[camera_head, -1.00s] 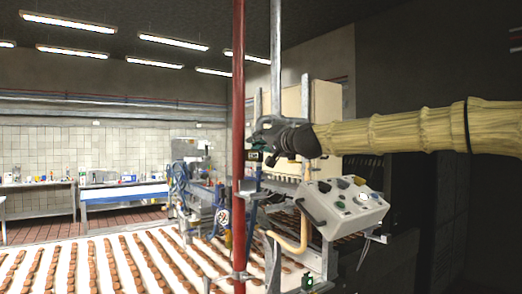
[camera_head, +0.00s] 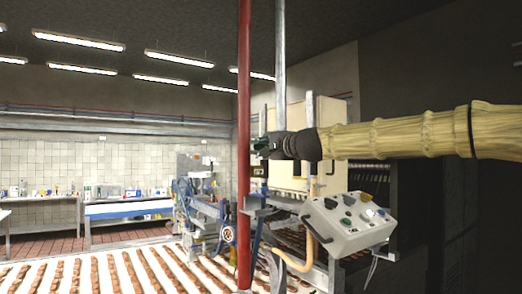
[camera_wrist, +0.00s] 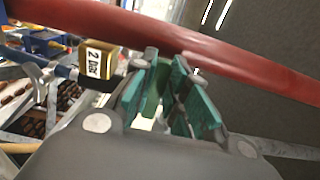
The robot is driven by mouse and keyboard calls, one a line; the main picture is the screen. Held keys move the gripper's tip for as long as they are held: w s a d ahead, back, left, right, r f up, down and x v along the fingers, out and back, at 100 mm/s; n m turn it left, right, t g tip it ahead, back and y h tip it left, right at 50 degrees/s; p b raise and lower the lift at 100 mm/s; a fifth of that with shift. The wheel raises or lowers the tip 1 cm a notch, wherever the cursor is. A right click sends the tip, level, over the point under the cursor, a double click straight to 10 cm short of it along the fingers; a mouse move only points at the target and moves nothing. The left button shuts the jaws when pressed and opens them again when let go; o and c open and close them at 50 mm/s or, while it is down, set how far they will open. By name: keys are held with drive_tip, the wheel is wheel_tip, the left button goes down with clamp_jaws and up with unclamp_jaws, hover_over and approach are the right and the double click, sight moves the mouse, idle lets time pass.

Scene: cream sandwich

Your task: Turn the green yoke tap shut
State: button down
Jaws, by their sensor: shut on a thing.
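My gripper (camera_head: 268,146) is beside the tall red pipe (camera_head: 244,100) in the head view. A dark green part, the green yoke tap (camera_head: 257,144), shows at its fingertips, partly hidden by the pipe and gripper. In the wrist view my gripper (camera_wrist: 172,92) is shut around green parts of the tap (camera_wrist: 152,98). Green plates show on both sides between the fingers; I cannot tell finger pads from tap everywhere. A yellow block marked "2 bar" (camera_wrist: 97,62) is just left of the fingers.
The red pipe also crosses the wrist view close beyond the fingers (camera_wrist: 210,52). A grey control box with buttons (camera_head: 348,222) stands below my arm. A conveyor with rows of brown pieces (camera_head: 95,270) fills the lower left. A pale cabinet (camera_head: 332,125) stands behind.

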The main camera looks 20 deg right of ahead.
drive_tip(key=shift+d+r, duration=0.1)
idle(0.3)
drive_tip(key=c, duration=1.4)
unclamp_jaws()
drive_tip(key=shift+d, duration=0.1)
drive_tip(key=shift+s, duration=0.1)
drive_tip(key=v, duration=1)
drive_tip(key=shift+s+d, duration=0.2)
drive_tip(key=shift+s, duration=0.05)
drive_tip(key=shift+s+d, duration=0.15)
drive_tip(key=shift+s, duration=0.4)
